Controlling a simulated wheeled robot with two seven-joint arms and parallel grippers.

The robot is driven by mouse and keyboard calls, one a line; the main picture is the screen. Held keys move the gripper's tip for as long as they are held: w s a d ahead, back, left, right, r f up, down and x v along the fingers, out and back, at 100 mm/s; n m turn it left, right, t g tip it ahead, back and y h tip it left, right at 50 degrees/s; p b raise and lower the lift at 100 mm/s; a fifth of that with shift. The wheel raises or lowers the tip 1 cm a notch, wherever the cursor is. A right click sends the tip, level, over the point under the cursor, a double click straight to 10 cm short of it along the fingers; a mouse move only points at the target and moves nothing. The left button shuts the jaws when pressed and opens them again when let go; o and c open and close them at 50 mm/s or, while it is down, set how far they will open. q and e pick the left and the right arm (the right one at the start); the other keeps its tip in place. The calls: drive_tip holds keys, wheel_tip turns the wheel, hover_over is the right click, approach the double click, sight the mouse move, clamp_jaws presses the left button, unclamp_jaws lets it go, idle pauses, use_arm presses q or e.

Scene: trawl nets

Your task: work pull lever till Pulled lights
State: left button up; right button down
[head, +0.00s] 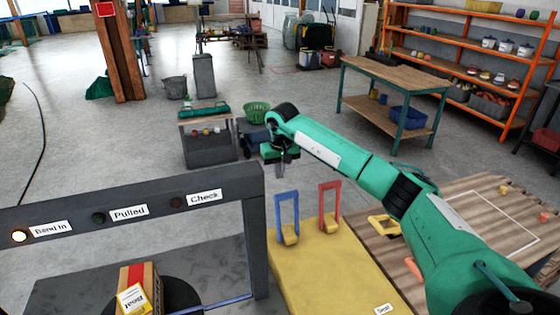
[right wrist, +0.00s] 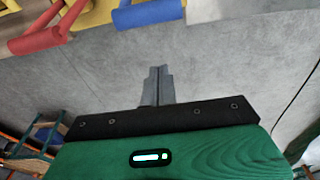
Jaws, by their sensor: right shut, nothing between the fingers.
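The light board (head: 120,207) carries three lamps. The lamp marked "Band In" (head: 19,236) glows; the "Pulled" lamp (head: 99,218) and the "Check" lamp (head: 176,202) are dark. A blue lever handle (head: 287,212) and a red lever handle (head: 329,203) stand upright on a yellow base (head: 310,275); no name shows on either. My right gripper (head: 281,171) is shut and empty, beyond the blue handle and apart from both. In the right wrist view, its fingers (right wrist: 158,75) are together, with the red handle (right wrist: 45,35) and blue handle (right wrist: 150,12) at the top edge. My left gripper is not seen.
A box with a red band (head: 139,280) sits under the board's frame at lower left. A wooden worktop (head: 480,220) lies right of the yellow base, partly behind my right arm.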

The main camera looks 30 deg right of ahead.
drive_tip(key=shift+s+a+f+p, duration=0.2)
drive_tip(key=shift+s+f+p, duration=0.6)
drive_tip(key=shift+f+p, duration=0.15)
drive_tip(key=shift+s+a+f+p, duration=0.15)
drive_tip(key=shift+s+f+p, duration=0.65)
drive_tip(key=shift+f+p, duration=0.15)
drive_tip(key=shift+s, duration=0.1)
